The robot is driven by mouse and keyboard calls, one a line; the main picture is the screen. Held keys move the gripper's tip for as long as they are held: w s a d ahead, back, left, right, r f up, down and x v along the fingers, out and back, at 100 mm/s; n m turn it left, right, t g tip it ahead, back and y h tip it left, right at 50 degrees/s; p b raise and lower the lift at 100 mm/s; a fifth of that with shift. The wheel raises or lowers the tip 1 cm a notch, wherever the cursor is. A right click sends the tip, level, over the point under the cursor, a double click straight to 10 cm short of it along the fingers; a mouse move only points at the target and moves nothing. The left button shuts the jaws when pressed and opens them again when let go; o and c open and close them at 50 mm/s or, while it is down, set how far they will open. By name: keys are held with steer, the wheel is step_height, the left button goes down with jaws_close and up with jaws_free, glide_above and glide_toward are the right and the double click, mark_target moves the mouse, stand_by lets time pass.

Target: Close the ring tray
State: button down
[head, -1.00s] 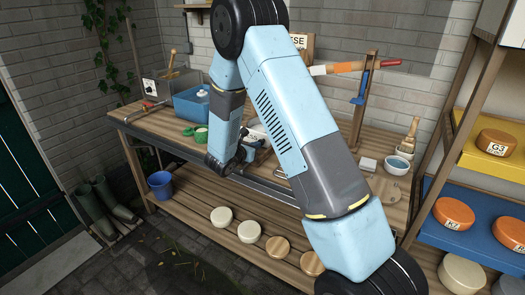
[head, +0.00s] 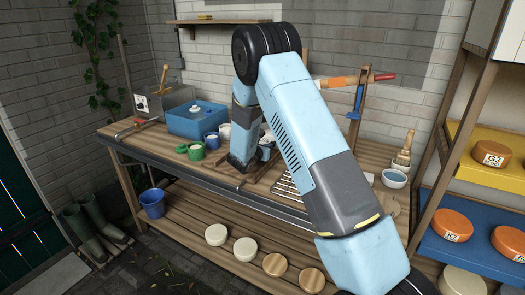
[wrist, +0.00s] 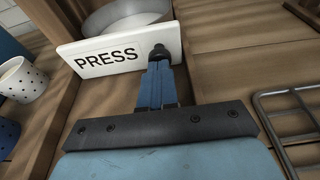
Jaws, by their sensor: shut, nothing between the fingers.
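The ring tray shows in the wrist view as a white front panel (wrist: 95,57) marked PRESS, with a round black knob and a round metal ring (wrist: 125,16) behind it. It sits on the wooden bench between wooden parts. My gripper (wrist: 158,66) is shut and empty, with its blue fingers right at the knob, which stands just beyond their tips. I cannot tell whether they touch. In the head view my gripper (head: 240,163) is low over the bench, and my arm hides most of the tray.
A wire rack (wrist: 285,115) lies close to the right of my gripper. A shelf of cheeses (head: 462,238) stands at right.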

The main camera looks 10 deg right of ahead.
steer(key=shift+w+d+r, duration=0.2)
steer(key=shift+d+r, duration=0.05)
steer(key=shift+d, duration=0.15)
steer(key=s+a, duration=0.3)
steer(key=shift+a+f, duration=0.1)
steer(key=shift+f, duration=0.3)
steer(key=v, duration=1)
steer(key=shift+s, duration=0.15)
steer(key=s+d+r+m+g, duration=0.8)
steer(key=s+d+r+m, duration=0.7)
steer(key=s+r, duration=0.25)
steer(key=s+a+r+m+y, duration=0.1)
steer(key=s+r+m+y, duration=0.1)
steer(key=s, duration=0.5)
steer(key=s+a+r+m+t+y, duration=0.1)
steer(key=s+r+m+y, duration=0.2)
steer(key=s+m, duration=0.3)
steer(key=s+a+r+m+t+y, duration=0.1)
steer(key=s+r+m+y, duration=0.2)
steer(key=s, duration=0.7)
steer(key=shift+s+a+r+m+y, duration=0.25)
steer(key=shift+a+m+y, duration=0.15)
steer(key=shift+m+y, duration=0.5)
